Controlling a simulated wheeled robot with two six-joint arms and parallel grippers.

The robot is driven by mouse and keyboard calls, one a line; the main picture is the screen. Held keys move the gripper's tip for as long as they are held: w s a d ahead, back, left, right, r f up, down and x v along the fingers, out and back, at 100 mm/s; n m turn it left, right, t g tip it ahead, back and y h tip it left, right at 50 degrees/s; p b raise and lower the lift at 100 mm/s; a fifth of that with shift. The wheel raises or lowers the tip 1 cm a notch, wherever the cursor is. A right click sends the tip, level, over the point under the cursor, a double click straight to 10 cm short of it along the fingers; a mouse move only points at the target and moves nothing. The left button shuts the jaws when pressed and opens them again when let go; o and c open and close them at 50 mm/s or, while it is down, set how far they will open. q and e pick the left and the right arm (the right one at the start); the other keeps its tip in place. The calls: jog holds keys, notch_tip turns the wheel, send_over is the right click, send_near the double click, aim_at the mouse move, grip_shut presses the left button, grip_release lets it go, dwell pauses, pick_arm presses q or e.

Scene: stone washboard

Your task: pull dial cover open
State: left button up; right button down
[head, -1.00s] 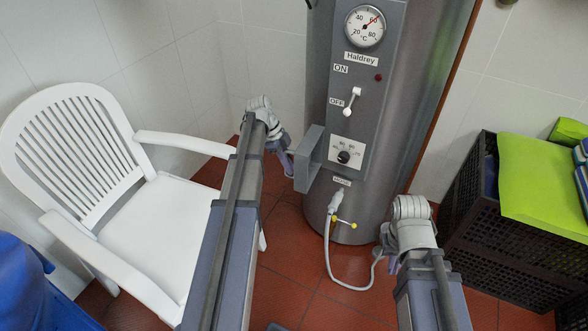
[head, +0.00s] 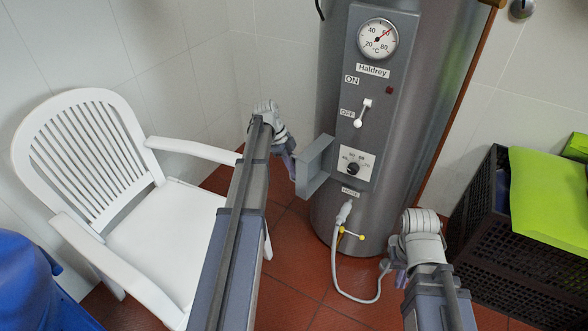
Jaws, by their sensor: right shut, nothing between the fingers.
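The dial cover (head: 314,168) is a grey box-shaped flap on the left edge of the heater's control panel (head: 371,102). It stands swung out to the left, and the black dial (head: 352,169) on its white plate is exposed. My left gripper (head: 290,166) is at the left side of the cover, very close to it. I cannot tell whether it touches, and its jaws are too small to read. My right gripper (head: 387,266) is low in front of the heater, beside the hose, mostly hidden by its own wrist, shut and empty.
The grey cylindrical heater (head: 425,90) stands against the tiled wall. A white hose (head: 335,262) with a yellow-handled valve hangs below the panel. A white chair (head: 160,215) is at left. A black crate (head: 530,255) with a green item (head: 550,192) is at right.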

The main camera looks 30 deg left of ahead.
pick_arm(q)
jog(key=shift+o, duration=1.4)
jog(key=shift+s+a, duration=0.25)
jog(key=shift+a, duration=0.05)
jog(key=shift+o, duration=0.9)
jog(key=shift+w+d, duration=0.1)
jog(key=shift+r, duration=0.1)
jog(key=shift+r+p, duration=0.5)
jog(key=shift+p, duration=0.05)
jog(key=p+v, duration=0.6)
jog(key=shift+a+r, duration=0.25)
jog(key=shift+a, duration=0.1)
